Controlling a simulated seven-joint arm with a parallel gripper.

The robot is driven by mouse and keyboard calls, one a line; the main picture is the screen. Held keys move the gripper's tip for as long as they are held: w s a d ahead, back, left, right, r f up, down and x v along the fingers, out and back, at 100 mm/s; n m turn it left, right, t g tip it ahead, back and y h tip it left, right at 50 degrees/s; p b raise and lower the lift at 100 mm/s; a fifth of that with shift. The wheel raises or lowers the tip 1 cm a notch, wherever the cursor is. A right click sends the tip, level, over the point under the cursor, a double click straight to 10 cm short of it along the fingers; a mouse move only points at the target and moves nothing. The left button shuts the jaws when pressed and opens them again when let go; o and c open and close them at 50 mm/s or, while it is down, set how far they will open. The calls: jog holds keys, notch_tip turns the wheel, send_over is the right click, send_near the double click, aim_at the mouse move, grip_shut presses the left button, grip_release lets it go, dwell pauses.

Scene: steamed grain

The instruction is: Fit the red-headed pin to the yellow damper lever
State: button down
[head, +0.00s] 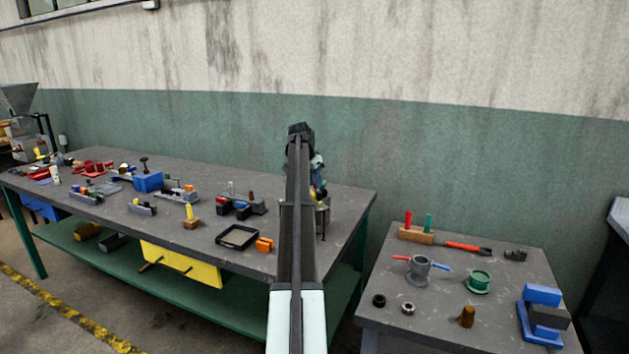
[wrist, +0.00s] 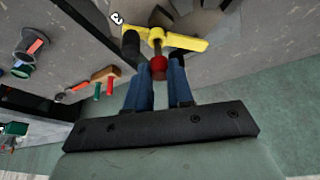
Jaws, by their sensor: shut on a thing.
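In the wrist view, the red-headed pin (wrist: 159,68) is between the blue fingers of my gripper (wrist: 155,58), which is shut on it. The red head faces back towards the palm. The yellow damper lever (wrist: 188,43) lies just past the fingertips, with a small white end at its upper left. The pin's shank points towards the lever's middle; I cannot tell whether it is in a hole there. In the head view, my arm hides most of the gripper and the lever at the right end of the long table.
The long table (head: 335,188) holds several parts, including a black tray (head: 237,246), an orange block (head: 264,244) and a blue box (head: 148,182). The right table (head: 440,315) holds a wooden block (head: 416,235) with red and green handles, a grey pot (head: 420,270) and blue blocks (head: 541,295).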

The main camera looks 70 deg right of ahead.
jog(key=shift+f, duration=0.9)
dwell(2.7)
jog(key=shift+r, duration=0.5)
dwell(1.6)
dwell(0.5)
jog(key=c, duration=1.1)
grip_release()
jog(key=shift+o, duration=1)
jog(key=v, duration=1.4)
